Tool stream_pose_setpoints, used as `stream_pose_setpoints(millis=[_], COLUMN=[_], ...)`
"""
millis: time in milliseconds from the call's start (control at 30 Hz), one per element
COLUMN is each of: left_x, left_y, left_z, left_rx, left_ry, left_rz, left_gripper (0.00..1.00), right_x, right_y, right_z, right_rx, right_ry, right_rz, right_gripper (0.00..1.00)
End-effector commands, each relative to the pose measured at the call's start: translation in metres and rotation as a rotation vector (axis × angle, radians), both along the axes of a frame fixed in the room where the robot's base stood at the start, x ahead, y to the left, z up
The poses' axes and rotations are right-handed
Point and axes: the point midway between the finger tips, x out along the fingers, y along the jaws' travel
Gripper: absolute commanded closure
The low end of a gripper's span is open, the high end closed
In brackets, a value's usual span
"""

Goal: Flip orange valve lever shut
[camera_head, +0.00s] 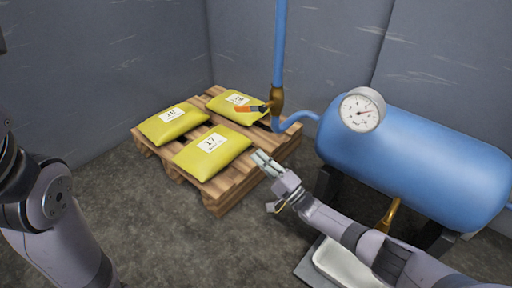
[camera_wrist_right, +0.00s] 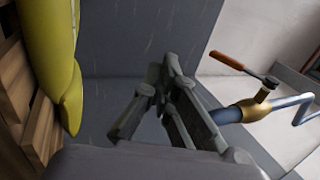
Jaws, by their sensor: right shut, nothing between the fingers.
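The orange valve lever (camera_head: 249,109) sticks out to the left from a brass valve (camera_head: 276,100) on the blue pipe, roughly crosswise to the pipe's vertical run. In the right wrist view the orange lever (camera_wrist_right: 227,61) and the brass valve (camera_wrist_right: 257,108) are at the right, clear of the fingers. My right gripper (camera_head: 260,158) is shut and empty, below the lever in the head view and apart from it. Its fingers also show in the wrist view (camera_wrist_right: 164,72). My left arm is at the left edge of the head view, but its gripper is out of view.
A wooden pallet (camera_head: 218,196) with yellow sacks (camera_head: 215,150) stands left of the valve. A blue tank (camera_head: 420,150) with a round gauge (camera_head: 362,109) is at the right. A white pan (camera_head: 345,265) lies below it. Grey walls close off the back.

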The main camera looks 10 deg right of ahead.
Motion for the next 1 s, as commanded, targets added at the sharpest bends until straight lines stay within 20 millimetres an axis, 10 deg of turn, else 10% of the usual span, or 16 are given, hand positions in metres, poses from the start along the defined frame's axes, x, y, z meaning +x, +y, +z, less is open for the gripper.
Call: stream_pose_setpoints(millis=[667, 833, 1000], left_x=[-0.001, 0.021, 0.051], left_y=[0.000, 0.001, 0.003], left_z=[0.005, 0.007, 0.000], left_rx=[-0.002, -0.004, -0.009], left_ry=[-0.008, 0.057, 0.164], left_rz=[-0.004, -0.005, -0.010], left_gripper=[0.60, 0.60, 0.60], right_x=[-0.006, -0.044, -0.110], right_y=[0.005, 0.053, 0.099], right_z=[0.000, 0.044, 0.136], right_rx=[-0.001, -0.020, -0.058], right_ry=[-0.013, -0.154, -0.421], right_rz=[0.003, -0.007, -0.127], right_gripper=[1.00, 1.00, 1.00])
